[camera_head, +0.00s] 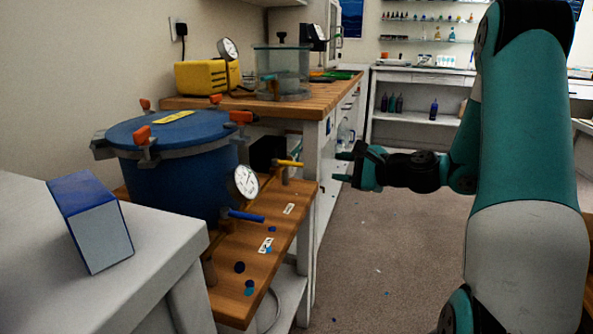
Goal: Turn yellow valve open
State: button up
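The yellow valve handle (289,163) is on piping at the right side of the blue pressure pot (180,180), above a wooden shelf. The handle lies roughly level, pointing right. My gripper (343,166) is to the right of the yellow handle, at about the same height in the picture, and faces left toward it. Its two fingers are apart with nothing between them, and a gap shows between the fingertips and the handle. A blue valve handle (243,215) sits nearer on the same shelf, below a round white gauge (246,182).
The wooden shelf (285,230) has labels and blue spots. A white table (150,262) with a blue box (90,220) stands at front left. A wooden workbench (300,102) with a yellow pump (205,77) and clear chamber stands behind. The floor (375,270) is mostly open.

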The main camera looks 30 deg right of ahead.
aim_at(296, 165)
jog(key=b+x, duration=0.1)
jog(key=x, duration=1.2)
jog(key=shift+w+a+f, duration=0.1)
jog(key=shift+w+a, duration=0.05)
jog(key=shift+w, duration=0.15)
grip_shut()
